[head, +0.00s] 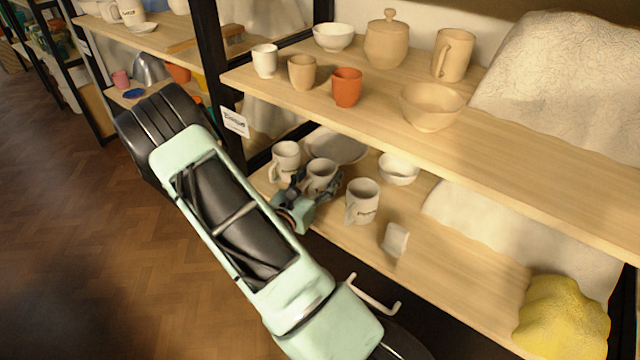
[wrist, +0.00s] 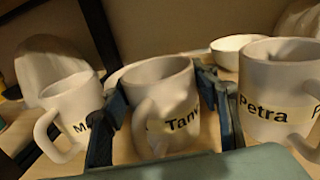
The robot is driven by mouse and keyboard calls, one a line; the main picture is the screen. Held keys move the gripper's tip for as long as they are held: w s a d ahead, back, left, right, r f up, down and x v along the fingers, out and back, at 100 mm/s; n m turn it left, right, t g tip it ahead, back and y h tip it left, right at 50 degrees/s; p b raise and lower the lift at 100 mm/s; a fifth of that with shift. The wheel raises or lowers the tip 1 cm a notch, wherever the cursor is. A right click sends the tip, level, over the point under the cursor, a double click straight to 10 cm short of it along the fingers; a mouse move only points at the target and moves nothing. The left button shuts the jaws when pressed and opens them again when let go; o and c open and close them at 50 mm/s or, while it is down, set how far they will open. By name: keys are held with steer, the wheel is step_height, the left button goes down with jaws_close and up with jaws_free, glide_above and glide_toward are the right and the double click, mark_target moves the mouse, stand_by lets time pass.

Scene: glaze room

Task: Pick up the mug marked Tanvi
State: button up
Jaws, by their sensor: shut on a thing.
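The mug marked Tanvi (wrist: 172,82) is a white mug, its name partly visible in the middle of the wrist view, with its handle facing the camera. It also shows in the head view (head: 322,173) as the middle mug on the lower shelf. My gripper (head: 312,186) is shut on it, with one finger on each side of its body; the fingers also show in the wrist view (wrist: 168,105). I cannot tell whether the mug is raised off the shelf.
A mug with a label starting "M" (wrist: 72,105) stands close on the left. The Petra mug (wrist: 275,90) stands close on the right. A white bowl (head: 399,168) is behind. The upper shelf (head: 540,150), holding pots and cups, hangs above. A small white card (head: 395,240) stands right of the mugs.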

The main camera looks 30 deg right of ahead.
steer(key=shift+r, duration=0.15)
steer(key=shift+c, duration=0.4)
steer(key=shift+r, duration=0.25)
steer(key=r, duration=0.1)
steer(key=r+p, duration=0.2)
steer(key=shift+s+a+r, duration=0.25)
steer(key=s+a+r+p, duration=0.7)
steer(key=s+r, duration=0.2)
steer(key=s, duration=0.2)
